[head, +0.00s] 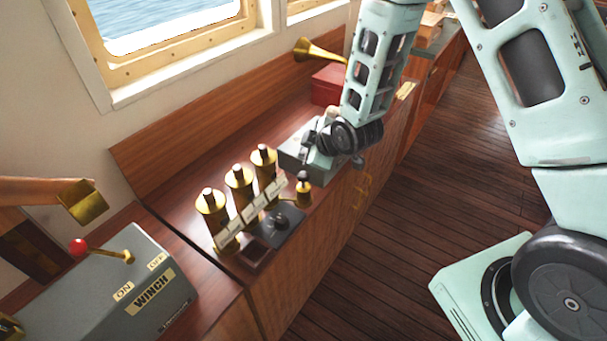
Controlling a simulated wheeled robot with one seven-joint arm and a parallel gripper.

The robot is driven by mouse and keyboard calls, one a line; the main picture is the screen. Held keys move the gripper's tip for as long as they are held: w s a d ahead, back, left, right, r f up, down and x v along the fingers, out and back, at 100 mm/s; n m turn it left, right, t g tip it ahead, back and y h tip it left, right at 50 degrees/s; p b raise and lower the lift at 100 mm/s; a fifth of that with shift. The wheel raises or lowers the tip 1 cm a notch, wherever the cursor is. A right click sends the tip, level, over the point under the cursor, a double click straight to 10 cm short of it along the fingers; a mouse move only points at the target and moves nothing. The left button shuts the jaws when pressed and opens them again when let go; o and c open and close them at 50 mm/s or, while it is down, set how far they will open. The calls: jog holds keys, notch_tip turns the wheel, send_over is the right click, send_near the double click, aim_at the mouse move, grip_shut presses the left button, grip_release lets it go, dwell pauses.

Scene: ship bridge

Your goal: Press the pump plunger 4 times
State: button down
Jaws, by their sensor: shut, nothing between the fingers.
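My gripper (308,163) is at the end of the arm, just above and behind the plunger in the picture. It is shut and holds nothing. The fingertips are small and partly merge with the grey shapes behind, so I cannot tell whether they touch the knob.
Three brass cylinders (239,180) with label plates stand left of the pump. A black plate with a knob (281,222) lies in front. A grey winch box (120,285) with a red-tipped lever is at lower left. A red box (328,84) and brass horn (313,50) are behind.

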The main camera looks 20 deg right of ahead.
aim_at(307, 177)
dwell(0.8)
jog(key=m, duration=0.5)
jog(key=shift+r, duration=0.25)
notch_tip(307, 177, up, 3)
jog(key=m+p, duration=0.3)
jog(key=m, duration=2.8)
jog(key=shift+r, duration=0.1)
notch_tip(307, 177, down, 9)
jog(key=b, duration=0.6)
jog(key=shift+r+b, duration=0.1)
jog(key=shift+b, duration=0.25)
